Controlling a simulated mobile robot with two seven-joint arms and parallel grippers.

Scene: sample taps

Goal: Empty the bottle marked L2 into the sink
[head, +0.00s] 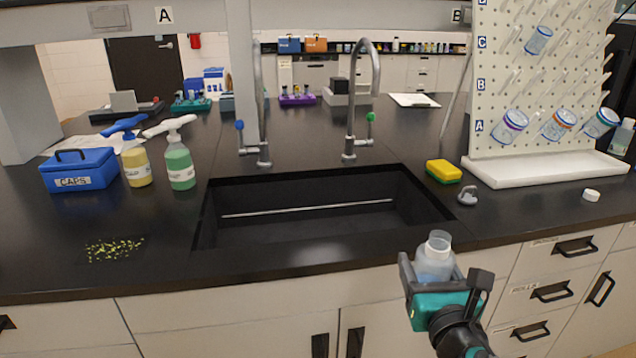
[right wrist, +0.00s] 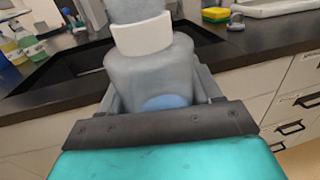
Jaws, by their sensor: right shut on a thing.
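My right gripper (head: 431,268) is shut on a translucent, bluish-white bottle (head: 436,256), held upright in front of the counter's front edge, right of the sink's middle. In the right wrist view the bottle (right wrist: 150,70) sits between the fingers, with a white band at its neck and a blue patch low on its side. I cannot read a mark on it. The black sink (head: 325,221) is a rectangular basin in the counter, beyond and left of the bottle. My left gripper is not in view.
Two tall taps (head: 362,100) stand behind the sink. A yellow sponge (head: 443,172) and a grey item (head: 467,195) lie right of it.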

